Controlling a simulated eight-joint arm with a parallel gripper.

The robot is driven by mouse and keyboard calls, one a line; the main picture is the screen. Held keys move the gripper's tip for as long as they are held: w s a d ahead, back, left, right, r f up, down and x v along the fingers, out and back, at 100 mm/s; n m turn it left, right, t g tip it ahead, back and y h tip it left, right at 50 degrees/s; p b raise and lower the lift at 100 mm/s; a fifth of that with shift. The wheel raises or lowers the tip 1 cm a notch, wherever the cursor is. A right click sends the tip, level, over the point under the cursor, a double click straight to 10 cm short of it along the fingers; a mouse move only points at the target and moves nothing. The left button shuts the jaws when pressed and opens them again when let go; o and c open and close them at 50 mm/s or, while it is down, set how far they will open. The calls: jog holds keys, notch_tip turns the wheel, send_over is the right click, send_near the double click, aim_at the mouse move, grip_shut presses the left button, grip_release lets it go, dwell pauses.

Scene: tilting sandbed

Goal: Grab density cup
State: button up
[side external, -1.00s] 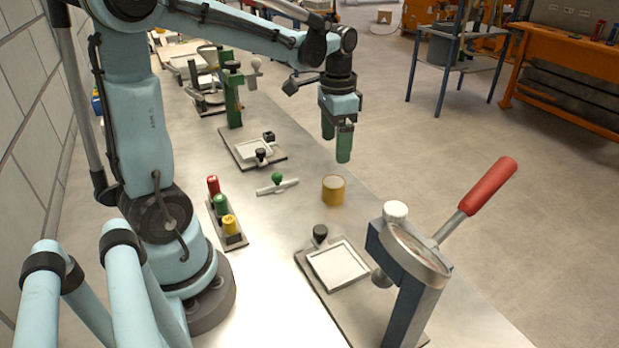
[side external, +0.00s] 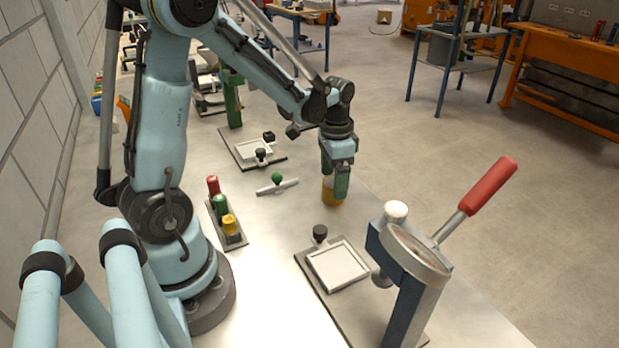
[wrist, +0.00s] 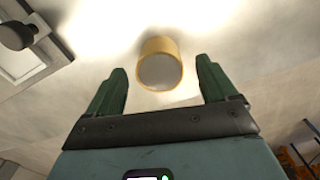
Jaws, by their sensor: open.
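The density cup (side external: 328,193) is a yellow, short round cup standing on the metal table. In the wrist view the cup (wrist: 160,64) shows a yellow rim around a pale grey round face, between and just beyond the fingertips. My gripper (side external: 334,182) has green fingers and is low at the cup, its fingers partly covering the cup in the side external view. In the wrist view my gripper (wrist: 163,75) is open, with a gap between each finger and the cup. I cannot tell whether a finger touches it.
A press with a red lever (side external: 488,186) stands at the right front, beside a tray (side external: 338,264) with a black knob. A rack (side external: 231,235) of red, green and yellow pieces is to the left. A green-knobbed bar (side external: 277,187) lies near the cup. The table's right edge is close.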

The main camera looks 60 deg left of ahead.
jog(key=shift+f, duration=1.4)
jog(key=c, duration=1.3)
